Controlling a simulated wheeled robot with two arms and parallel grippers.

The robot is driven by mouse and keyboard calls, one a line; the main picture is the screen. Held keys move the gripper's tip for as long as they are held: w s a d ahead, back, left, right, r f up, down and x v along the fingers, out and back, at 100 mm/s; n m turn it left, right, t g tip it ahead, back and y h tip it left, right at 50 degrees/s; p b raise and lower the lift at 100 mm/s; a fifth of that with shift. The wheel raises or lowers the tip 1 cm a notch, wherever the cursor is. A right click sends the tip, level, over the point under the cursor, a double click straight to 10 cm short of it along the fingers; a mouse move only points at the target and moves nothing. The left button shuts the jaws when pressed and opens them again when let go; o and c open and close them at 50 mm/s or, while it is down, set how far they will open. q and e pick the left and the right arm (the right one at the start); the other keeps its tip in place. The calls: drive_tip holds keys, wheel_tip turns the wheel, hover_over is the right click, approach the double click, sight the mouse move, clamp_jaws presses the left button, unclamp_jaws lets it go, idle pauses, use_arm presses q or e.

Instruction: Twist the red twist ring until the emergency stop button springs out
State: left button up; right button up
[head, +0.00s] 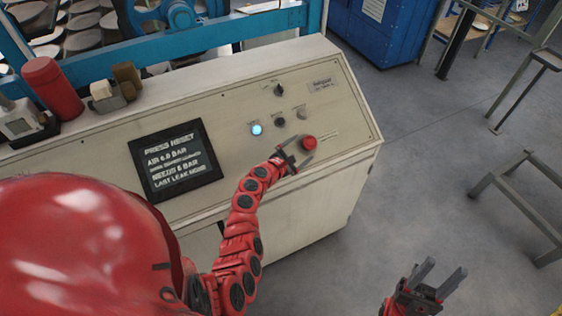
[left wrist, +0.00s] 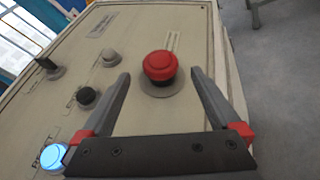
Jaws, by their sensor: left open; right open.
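The red emergency stop button with its red twist ring (head: 309,143) sits on the sloped beige control panel, near its right end. In the left wrist view the red ring (left wrist: 160,66) stands on a grey round base plate (left wrist: 161,88). My left gripper (head: 295,158) is open beside the button, on its lower left side in the head view. In the left wrist view its two fingers (left wrist: 160,74) spread to either side of the button, with visible gaps and no contact. My right gripper (head: 444,277) is open and empty over the floor at lower right.
A lit blue button (head: 257,129), black knobs (head: 279,122) and a grey button (head: 301,115) share the panel left of and above the stop button. A dark display (head: 175,160) lies further left. A red cylinder (head: 52,88) stands on the console top. Floor at right is clear near the console.

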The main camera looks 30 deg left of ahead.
use_arm(q)
drive_tip(key=b+v, duration=0.2)
drive_tip(key=v, duration=0.9)
drive_tip(key=shift+s+b, duration=0.25)
drive_tip(key=shift+b, duration=0.05)
idle(0.3)
